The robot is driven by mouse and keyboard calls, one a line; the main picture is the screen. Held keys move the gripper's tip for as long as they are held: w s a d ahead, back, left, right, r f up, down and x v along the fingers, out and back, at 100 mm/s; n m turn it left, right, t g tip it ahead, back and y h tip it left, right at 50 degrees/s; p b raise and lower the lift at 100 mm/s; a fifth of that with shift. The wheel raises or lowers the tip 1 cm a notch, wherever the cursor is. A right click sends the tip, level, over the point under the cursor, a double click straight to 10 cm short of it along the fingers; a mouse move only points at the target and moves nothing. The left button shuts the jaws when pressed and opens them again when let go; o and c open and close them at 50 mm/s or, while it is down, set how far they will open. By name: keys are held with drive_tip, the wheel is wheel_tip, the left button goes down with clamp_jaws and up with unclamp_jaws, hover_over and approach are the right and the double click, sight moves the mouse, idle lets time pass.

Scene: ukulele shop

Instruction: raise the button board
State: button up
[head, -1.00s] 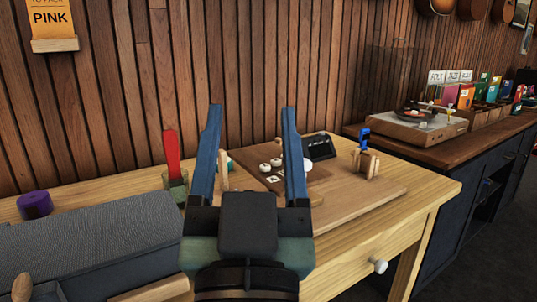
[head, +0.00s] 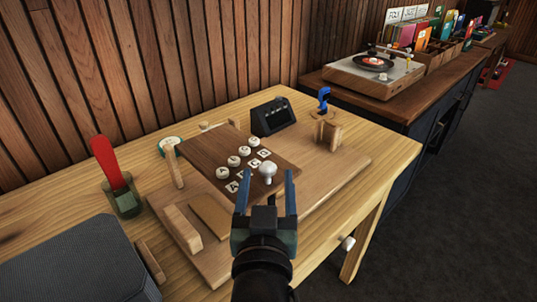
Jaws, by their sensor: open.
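The button board (head: 208,148) is a dark brown wooden panel over a lighter wooden base (head: 338,178) on the table. It carries a row of round white buttons (head: 233,161) and white lettered tiles (head: 253,162). A white round knob (head: 267,169) shows at the board's near edge. My gripper (head: 266,182) is open, its two blue fingers pointing away from me. In the picture the knob appears between the fingertips; I cannot tell whether they touch it or how far apart in depth they are. My gripper hides a little of the board's near corner.
A small black device (head: 271,116) stands behind the board, and a wooden stand (head: 328,132) with a blue clip is to its right. A glass with a red-handled tool (head: 112,172) and a grey case (head: 80,268) are at left. Bare tabletop (head: 385,150) lies at right.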

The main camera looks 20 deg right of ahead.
sight(268, 162)
drive_tip(key=x, duration=0.6)
drive_tip(key=shift+w+d, duration=0.15)
drive_tip(key=shift+w, duration=0.2)
clamp_jaws()
idle(1.1)
